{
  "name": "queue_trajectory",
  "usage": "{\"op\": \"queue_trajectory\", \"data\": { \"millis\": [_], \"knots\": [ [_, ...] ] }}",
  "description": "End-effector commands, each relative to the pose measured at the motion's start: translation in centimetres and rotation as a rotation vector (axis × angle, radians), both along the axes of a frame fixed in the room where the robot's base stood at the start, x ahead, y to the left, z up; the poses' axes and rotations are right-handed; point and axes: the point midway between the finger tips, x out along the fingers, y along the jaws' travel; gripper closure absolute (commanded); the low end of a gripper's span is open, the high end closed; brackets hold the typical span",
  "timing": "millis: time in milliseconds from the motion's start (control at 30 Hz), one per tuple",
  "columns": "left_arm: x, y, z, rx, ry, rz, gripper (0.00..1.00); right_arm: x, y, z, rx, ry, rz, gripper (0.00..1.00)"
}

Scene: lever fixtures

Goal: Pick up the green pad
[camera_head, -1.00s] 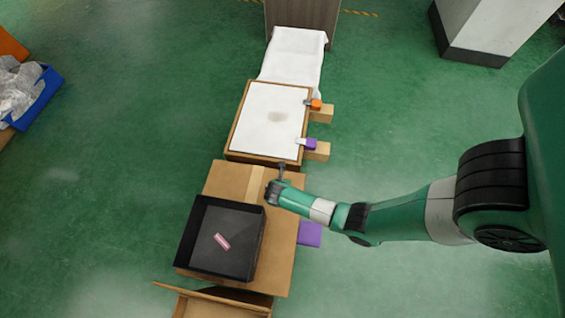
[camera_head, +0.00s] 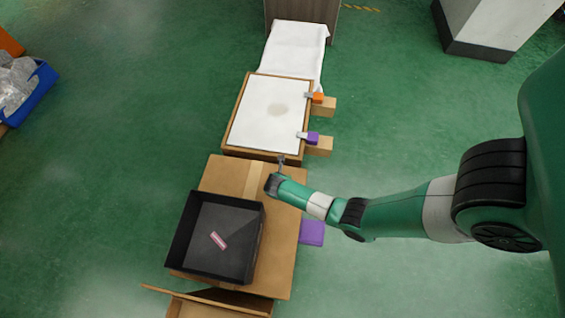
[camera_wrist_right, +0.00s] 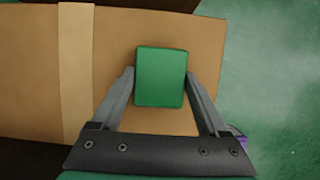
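The green pad (camera_wrist_right: 161,77) shows in the right wrist view as a flat-topped green block on a brown cardboard surface. My right gripper (camera_wrist_right: 160,78) is open, with one finger on each side of the pad in that view. I see narrow gaps at the sides, and cannot tell how high the fingertips are above the cardboard. In the head view my right gripper (camera_head: 281,161) is over the far edge of the cardboard box, and the pad cannot be made out there. My left gripper is not in view.
A black open tray (camera_head: 205,265) holding a pink-and-white item (camera_head: 218,240) stands on the cardboard box (camera_head: 222,176). A purple block (camera_head: 312,232) is at its right side. Beyond is a white-topped wooden fixture (camera_head: 268,112) with an orange lever (camera_head: 317,98) and a purple lever (camera_head: 312,137).

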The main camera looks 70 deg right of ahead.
Motion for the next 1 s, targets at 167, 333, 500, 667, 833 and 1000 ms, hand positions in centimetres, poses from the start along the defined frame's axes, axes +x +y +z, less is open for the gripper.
{"op": "queue_trajectory", "data": {
  "millis": [167, 333, 500, 667, 833, 1000],
  "knots": [
    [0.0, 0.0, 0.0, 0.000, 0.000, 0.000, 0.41, 0.0, 0.0, 0.0, 0.000, 0.000, 0.000, 0.63],
    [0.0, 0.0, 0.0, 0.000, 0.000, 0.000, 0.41, 0.0, 0.0, 0.0, 0.000, 0.000, 0.000, 0.79],
    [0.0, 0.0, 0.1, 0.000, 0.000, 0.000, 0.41, 0.0, 0.0, 0.1, 0.000, 0.000, 0.000, 0.79],
    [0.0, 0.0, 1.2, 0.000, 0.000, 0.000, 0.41, 0.0, 0.0, 1.5, 0.000, 0.001, 0.000, 0.79],
    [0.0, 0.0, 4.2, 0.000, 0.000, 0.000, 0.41, -0.5, 0.6, 4.9, 0.000, 0.002, 0.003, 0.79],
    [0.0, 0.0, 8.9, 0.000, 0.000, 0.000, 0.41, -2.8, 3.5, 9.7, 0.000, 0.002, 0.007, 0.79]
  ]
}}
